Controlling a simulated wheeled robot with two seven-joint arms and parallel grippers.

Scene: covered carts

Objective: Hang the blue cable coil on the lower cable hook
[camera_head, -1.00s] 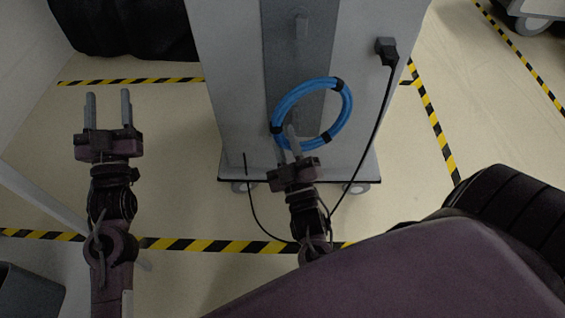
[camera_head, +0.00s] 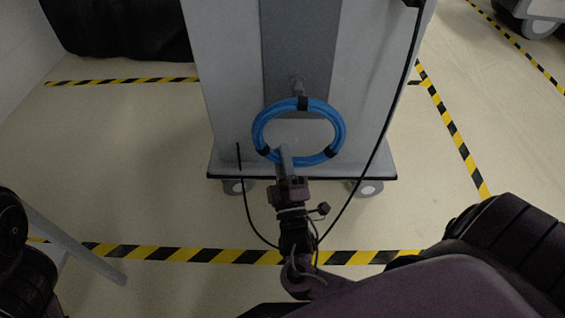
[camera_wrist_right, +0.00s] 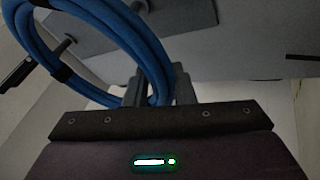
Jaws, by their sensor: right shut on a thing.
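The blue cable coil (camera_head: 341,132), bound with black ties, is held upright in front of the grey cart's panel. My right gripper (camera_head: 284,158) is shut on its lower edge, left of the bottom middle. A grey hook (camera_head: 298,88), apparently the lower one, shows just above the coil's top tie. In the right wrist view the coil (camera_wrist_right: 150,50) rises from my right gripper (camera_wrist_right: 160,95), and a grey peg (camera_wrist_right: 62,47) shows at its opening. I cannot tell whether the coil rests on the hook. My left gripper is outside the view.
The grey cart (camera_head: 225,90) stands on castors. A black cable (camera_head: 385,130) hangs down its right side, and another loops at its lower left. Yellow-black floor tape (camera_head: 185,255) surrounds it. A dark covered thing (camera_head: 120,30) is at the back left. Floor left of the cart is clear.

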